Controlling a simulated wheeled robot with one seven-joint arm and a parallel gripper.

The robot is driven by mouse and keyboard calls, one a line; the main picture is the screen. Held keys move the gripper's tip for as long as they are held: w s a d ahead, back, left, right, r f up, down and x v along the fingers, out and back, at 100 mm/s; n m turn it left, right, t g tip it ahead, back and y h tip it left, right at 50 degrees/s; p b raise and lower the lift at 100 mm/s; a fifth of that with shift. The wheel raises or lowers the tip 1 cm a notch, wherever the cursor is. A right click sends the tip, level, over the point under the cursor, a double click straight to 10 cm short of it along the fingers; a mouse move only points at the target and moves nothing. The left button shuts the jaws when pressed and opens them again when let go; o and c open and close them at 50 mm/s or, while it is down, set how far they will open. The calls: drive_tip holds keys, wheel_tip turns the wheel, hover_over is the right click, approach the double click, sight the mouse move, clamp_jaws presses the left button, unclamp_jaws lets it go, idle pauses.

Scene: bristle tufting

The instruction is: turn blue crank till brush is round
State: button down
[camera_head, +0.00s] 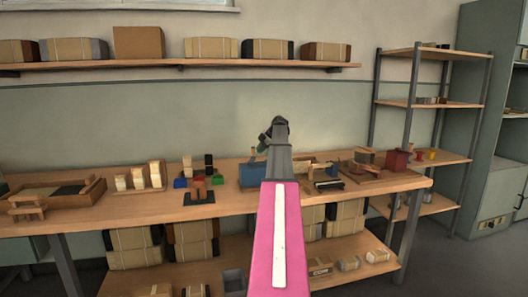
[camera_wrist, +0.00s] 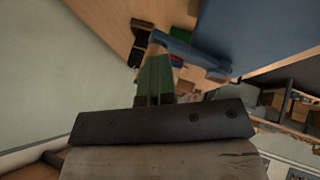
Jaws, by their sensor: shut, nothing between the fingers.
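A blue box-like machine (camera_head: 251,174) stands on the workbench, partly hidden behind my pink and grey arm. In the wrist view a large blue face (camera_wrist: 240,28) and a blue bar (camera_wrist: 188,50) show close beyond the fingers; I cannot tell whether the bar is the crank. My gripper (camera_wrist: 155,72) is shut and empty, its greenish fingers near the left end of the bar. I cannot tell whether they touch it. In the head view my gripper (camera_head: 264,141) is small and dark, above the machine. I cannot make out the brush or its shape.
The long wooden workbench (camera_head: 120,208) holds a tray (camera_head: 50,196) at left, blocks on a stand (camera_head: 140,180), and small coloured parts (camera_head: 197,183). Right of my arm are a dark fixture (camera_head: 326,183) and a red container (camera_head: 397,160). A wall shelf (camera_head: 160,64) holds boxes above.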

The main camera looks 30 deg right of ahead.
drive_tip(key=w+a+n, duration=0.1)
drive_tip(key=w+a, duration=0.3)
drive_tip(key=shift+w+n+g+y, duration=0.2)
drive_tip(key=shift+n+g+y, duration=0.1)
drive_tip(key=shift+g+y, duration=0.1)
drive_tip(key=shift+a, duration=0.1)
idle(0.3)
idle(0.4)
